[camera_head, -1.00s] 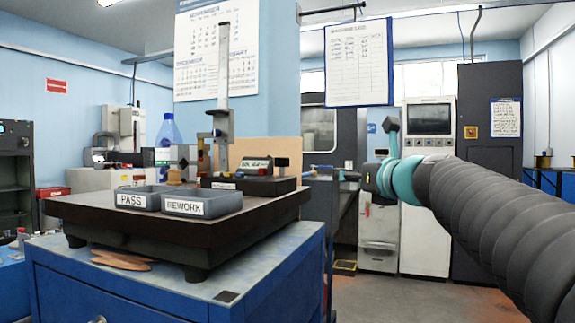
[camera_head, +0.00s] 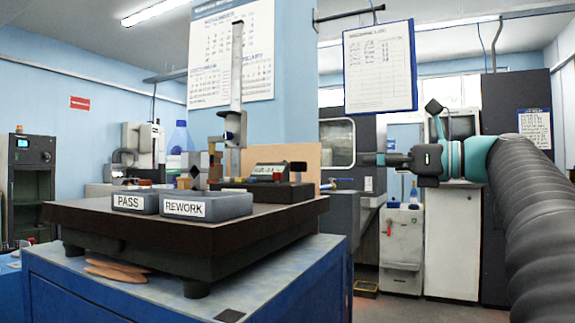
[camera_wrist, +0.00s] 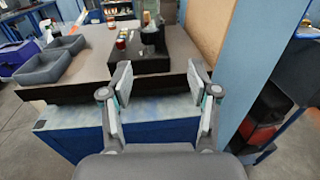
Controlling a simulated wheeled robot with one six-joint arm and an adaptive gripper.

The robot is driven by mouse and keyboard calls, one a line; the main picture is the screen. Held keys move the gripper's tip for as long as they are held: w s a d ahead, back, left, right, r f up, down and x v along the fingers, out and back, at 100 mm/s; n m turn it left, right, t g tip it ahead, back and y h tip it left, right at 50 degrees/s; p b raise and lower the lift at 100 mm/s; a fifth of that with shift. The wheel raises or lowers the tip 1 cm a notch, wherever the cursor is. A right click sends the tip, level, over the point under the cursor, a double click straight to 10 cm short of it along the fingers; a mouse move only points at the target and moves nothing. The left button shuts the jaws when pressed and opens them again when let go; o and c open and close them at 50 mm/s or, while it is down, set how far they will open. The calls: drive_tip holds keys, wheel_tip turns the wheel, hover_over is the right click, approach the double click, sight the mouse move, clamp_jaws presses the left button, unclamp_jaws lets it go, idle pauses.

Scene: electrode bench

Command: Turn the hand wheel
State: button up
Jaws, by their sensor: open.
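My gripper (camera_wrist: 158,85) is open and empty in the wrist view, its two fingers apart in front of the bench's edge. In the head view, my gripper (camera_head: 368,160) points left, to the right of the surface plate and apart from it. A black box-shaped device (camera_head: 262,190) sits on the plate, with a small display and a dark knob-like part (camera_head: 298,167) at its right end. The device (camera_wrist: 140,60) also shows beyond the fingers in the wrist view, with a dark part on top. I cannot tell for sure which part is the hand wheel.
The dark surface plate (camera_head: 130,222) stands on a blue cabinet (camera_head: 290,275). Grey PASS (camera_head: 136,202) and REWORK (camera_head: 207,206) trays sit at its front left. A tall height gauge (camera_head: 236,90) stands behind. A tan panel (camera_wrist: 215,30) stands right of the device.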

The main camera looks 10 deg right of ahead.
sight(300, 163)
drive_tip(key=shift+n+g, duration=0.3)
drive_tip(key=shift+g, duration=0.1)
drive_tip(key=x, duration=1)
drive_tip(key=s+a+x, duration=0.1)
drive_tip(key=x, duration=0.4)
drive_tip(key=shift+b, duration=0.35)
drive_tip(key=shift+d, duration=0.1)
clamp_jaws()
drive_tip(key=shift+s+d, duration=0.1)
